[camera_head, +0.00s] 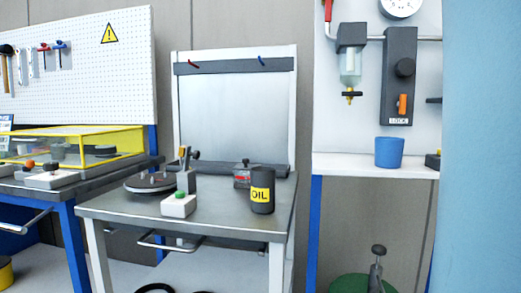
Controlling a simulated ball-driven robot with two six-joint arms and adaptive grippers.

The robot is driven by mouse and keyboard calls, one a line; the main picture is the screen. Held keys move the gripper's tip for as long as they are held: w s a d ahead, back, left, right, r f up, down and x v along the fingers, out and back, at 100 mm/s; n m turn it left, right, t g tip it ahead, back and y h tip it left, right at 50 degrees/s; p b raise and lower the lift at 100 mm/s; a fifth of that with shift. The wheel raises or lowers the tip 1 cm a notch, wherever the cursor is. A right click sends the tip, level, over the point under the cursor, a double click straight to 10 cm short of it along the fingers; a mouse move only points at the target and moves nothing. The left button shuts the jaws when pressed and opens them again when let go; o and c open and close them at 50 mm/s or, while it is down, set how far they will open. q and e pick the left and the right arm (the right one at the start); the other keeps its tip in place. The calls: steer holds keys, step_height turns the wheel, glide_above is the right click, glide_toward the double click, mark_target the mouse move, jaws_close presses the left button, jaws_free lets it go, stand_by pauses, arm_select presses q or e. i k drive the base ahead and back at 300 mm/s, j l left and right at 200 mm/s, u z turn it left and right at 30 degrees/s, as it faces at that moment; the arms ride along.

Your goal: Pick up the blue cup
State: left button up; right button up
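The blue cup (389,152) stands upright on the white shelf (340,167) at the right, below a dark wall-mounted unit. Nothing covers it, and it looks clear of the things around it. Neither of my grippers shows in the head view.
The metal workbench (225,225) in the middle holds a dark oil can (262,190), a white box with a green button (178,205) and a round dark plate (150,183). A blue panel (485,150) blocks the far right. A green round object (352,284) stands low before the shelf.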

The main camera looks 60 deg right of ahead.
mark_target(389, 151)
steer(key=z, duration=2.65)
